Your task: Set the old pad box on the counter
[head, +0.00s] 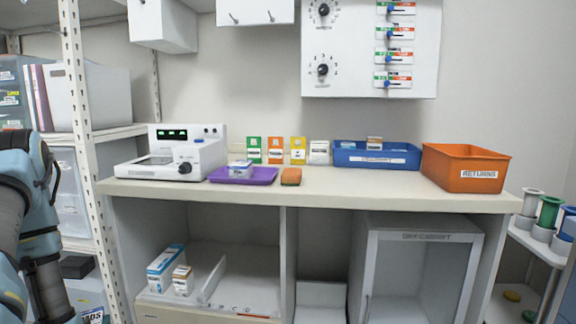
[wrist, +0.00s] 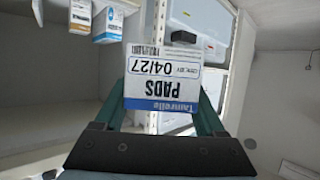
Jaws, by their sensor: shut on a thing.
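My gripper (wrist: 163,112) is shut on a white pad box (wrist: 163,88) with a blue band. Its label reads "Tamrelle PADS 04/27", upside down in the wrist view. Part of a box marked "PADS" (head: 93,315) shows at the bottom left edge of the head view, below my arm. The counter (head: 340,186) is to the right of my arm, higher than that box. The rest of my gripper is out of the head view.
On the counter stand a white device (head: 172,152), a purple tray (head: 243,176) with a small box, an orange item (head: 291,176), a blue bin (head: 376,154) and an orange returns bin (head: 466,167). The front middle is clear. A shelf post (head: 88,150) stands at left.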

